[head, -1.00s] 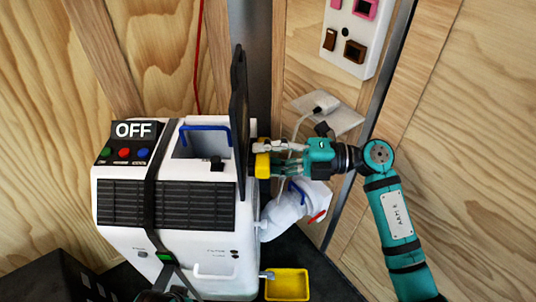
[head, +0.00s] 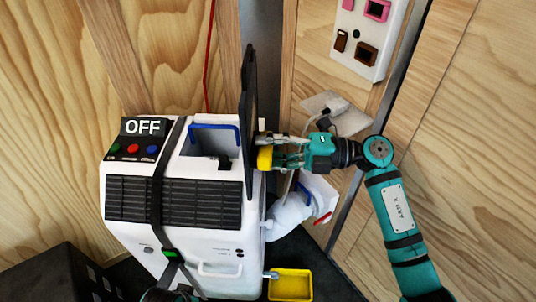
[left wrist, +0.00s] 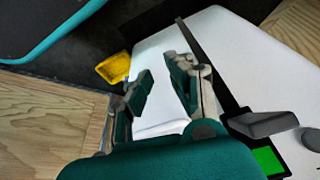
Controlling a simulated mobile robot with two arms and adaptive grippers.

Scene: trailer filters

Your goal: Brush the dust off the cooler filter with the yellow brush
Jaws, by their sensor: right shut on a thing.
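The white cooler (head: 185,210) stands in the corner with a sign reading OFF on top. A dark thin panel, seen edge-on, which looks like the filter (head: 249,120), stands upright at the cooler's right side. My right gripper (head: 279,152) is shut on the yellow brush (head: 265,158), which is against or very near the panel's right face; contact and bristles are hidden. My left gripper (left wrist: 162,88) is open and empty in the left wrist view, over a white surface of the cooler (left wrist: 250,65). In the head view only a bit of my left arm shows at the bottom.
A yellow tray (head: 290,285) sits low at the cooler's right, below a small spout. A white hose (head: 287,215) runs beside it. A blue handle (head: 213,127) stands over the top opening. A wall panel with sockets (head: 368,35) is at upper right.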

